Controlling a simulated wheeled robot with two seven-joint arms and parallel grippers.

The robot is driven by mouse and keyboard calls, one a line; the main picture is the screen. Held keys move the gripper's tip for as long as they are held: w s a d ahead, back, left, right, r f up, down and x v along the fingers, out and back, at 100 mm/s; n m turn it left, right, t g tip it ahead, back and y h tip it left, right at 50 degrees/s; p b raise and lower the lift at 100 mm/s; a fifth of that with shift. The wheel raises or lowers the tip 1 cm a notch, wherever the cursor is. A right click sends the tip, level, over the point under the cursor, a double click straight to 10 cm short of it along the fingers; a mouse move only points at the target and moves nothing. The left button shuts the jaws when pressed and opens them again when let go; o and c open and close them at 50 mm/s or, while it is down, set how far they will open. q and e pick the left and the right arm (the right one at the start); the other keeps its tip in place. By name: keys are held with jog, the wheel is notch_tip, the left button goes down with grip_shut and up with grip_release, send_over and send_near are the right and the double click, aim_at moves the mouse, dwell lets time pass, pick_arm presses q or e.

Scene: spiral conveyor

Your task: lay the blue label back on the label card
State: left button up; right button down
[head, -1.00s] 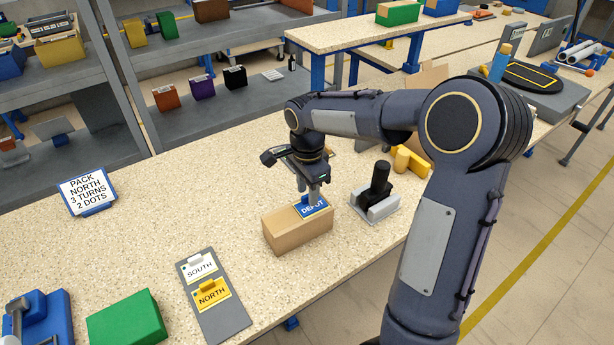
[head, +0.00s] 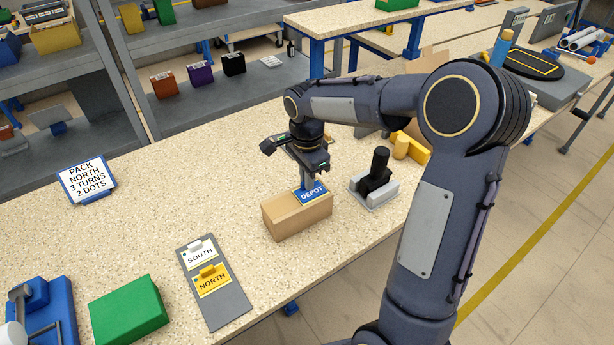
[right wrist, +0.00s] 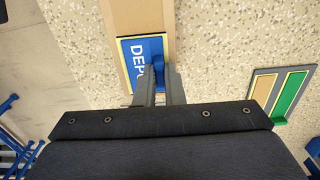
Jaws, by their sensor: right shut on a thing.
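The blue label (head: 312,194), reading DEPOT, is at the top of the cardboard box (head: 290,225), at its right part. I cannot tell whether it still touches the box. My right gripper (head: 306,184) is above it, pointing down, shut on the label's blue tab. In the right wrist view the fingers (right wrist: 158,85) close around that tab, and part of the lettering on the label (right wrist: 139,52) shows. The grey label card (head: 228,307) lies left of the box. It bears a white SOUTH label (head: 200,256) and a yellow NORTH label (head: 212,283); its near end is bare. My left gripper is out of view.
A green box (head: 128,312) and a blue device (head: 45,305) stand left of the card. A sign (head: 87,178) reads PACK NORTH 3 TURNS 2 DOTS. A black-handled tool (head: 376,175) stands right of the box. The tabletop between box and card is clear.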

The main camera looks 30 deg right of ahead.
jog(key=shift+r, duration=0.1)
jog(key=shift+r+p, duration=0.8)
jog(key=shift+r, duration=0.15)
jog(key=shift+r+p, duration=1.6)
jog(key=shift+r, duration=0.4)
